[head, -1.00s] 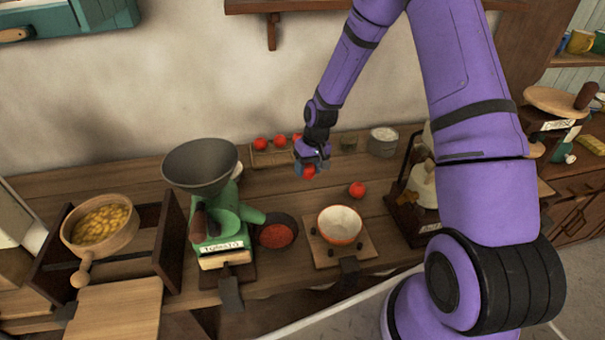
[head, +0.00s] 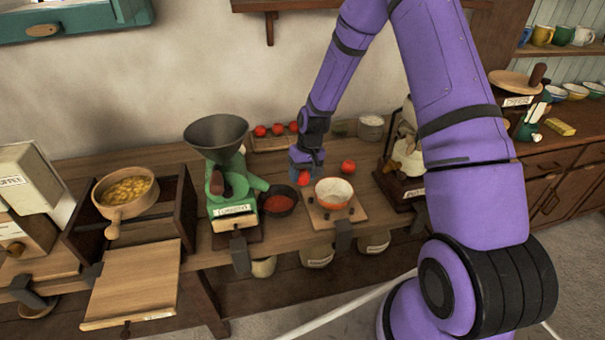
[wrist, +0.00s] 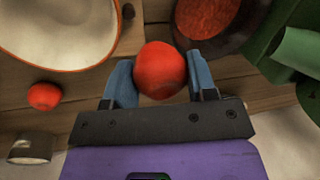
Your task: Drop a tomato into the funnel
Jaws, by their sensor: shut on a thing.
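My gripper (head: 304,168) is shut on a red tomato (head: 305,180), held above the counter between the green mill and the white bowl. In the wrist view the held tomato (wrist: 160,70) sits between the two blue fingers. The dark grey funnel (head: 216,134) stands atop the green tomato mill (head: 232,190), left of my gripper and higher than the held tomato. Several tomatoes (head: 277,130) sit in a row on a wooden rack at the back. One loose tomato (head: 348,167) lies on the counter right of my gripper; it also shows in the wrist view (wrist: 44,96).
A white bowl with an orange rim (head: 334,193) stands on a board, close to my gripper. A dark pan of red pulp (head: 278,201) is beside the mill. A coffee grinder (head: 405,160) stands right; a wooden sieve pot (head: 125,190) stands left.

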